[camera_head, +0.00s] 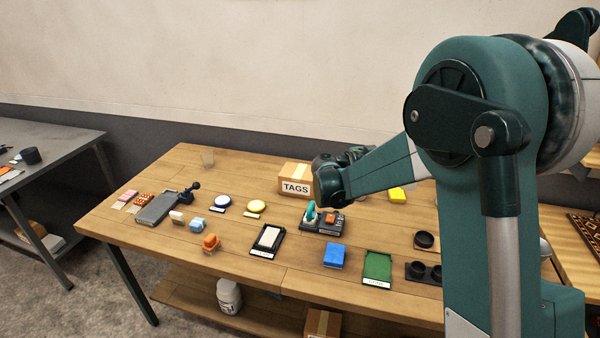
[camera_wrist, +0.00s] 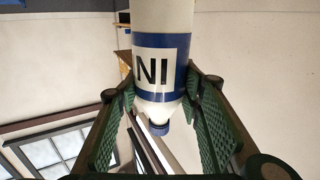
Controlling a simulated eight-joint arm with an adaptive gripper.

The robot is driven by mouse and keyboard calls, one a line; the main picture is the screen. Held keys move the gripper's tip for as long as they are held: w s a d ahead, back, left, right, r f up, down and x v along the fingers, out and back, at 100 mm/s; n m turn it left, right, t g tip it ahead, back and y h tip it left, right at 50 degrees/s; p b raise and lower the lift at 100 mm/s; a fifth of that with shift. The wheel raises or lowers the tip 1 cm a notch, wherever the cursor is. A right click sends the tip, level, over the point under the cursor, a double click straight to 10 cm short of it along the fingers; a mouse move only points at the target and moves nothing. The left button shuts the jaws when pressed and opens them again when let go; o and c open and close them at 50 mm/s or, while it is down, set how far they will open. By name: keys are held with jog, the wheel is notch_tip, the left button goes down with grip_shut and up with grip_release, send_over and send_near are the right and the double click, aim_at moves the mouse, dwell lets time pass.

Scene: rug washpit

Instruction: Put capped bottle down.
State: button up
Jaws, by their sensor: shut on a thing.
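The capped bottle (camera_wrist: 155,95) is in the wrist view. It is white with blue bands, a white label patch reading "NI" and a blue cap (camera_wrist: 160,128) at the picture's lower end. My gripper (camera_wrist: 163,105) has its green ribbed fingers on either side of the bottle and is shut on it. The bottle's other end runs out of the top of the picture. In the head view I cannot make out the bottle or the fingers; my arm covers part of the scene.
The wooden table (camera_head: 190,240) carries a TAGS box (camera_head: 294,188), a grey slab (camera_head: 157,208), a blue block (camera_head: 334,255), a green tray (camera_head: 378,267), a black-framed tray (camera_head: 267,241) and dark round holders (camera_head: 424,271).

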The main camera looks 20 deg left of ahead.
notch_tip(320, 180, up, 5)
jog(key=shift+r, duration=0.2)
jog(key=w+a+n+t+y+p, duration=0.1)
jog(key=w+a+n+t+y, duration=0.3)
jog(key=a, duration=0.6)
jog(key=w+a+n+t+y, duration=0.25)
jog(key=w+a, duration=0.25)
jog(key=a, duration=0.5)
jog(key=w+a+n+t+y+p, duration=0.1)
jog(key=w+a+n+t+y, duration=0.25)
jog(key=a, duration=0.65)
jog(key=w+a+n+y, duration=0.15)
jog(key=a+y, duration=0.45)
jog(key=a, duration=0.6)
jog(key=shift+n+g, duration=0.35)
jog(key=shift+g, duration=0.05)
notch_tip(320, 180, down, 5)
jog(key=shift+f, duration=0.1)
jog(key=shift+f, duration=0.1)
notch_tip(320, 180, down, 6)
jog(key=b, duration=0.1)
jog(key=shift+f, duration=0.15)
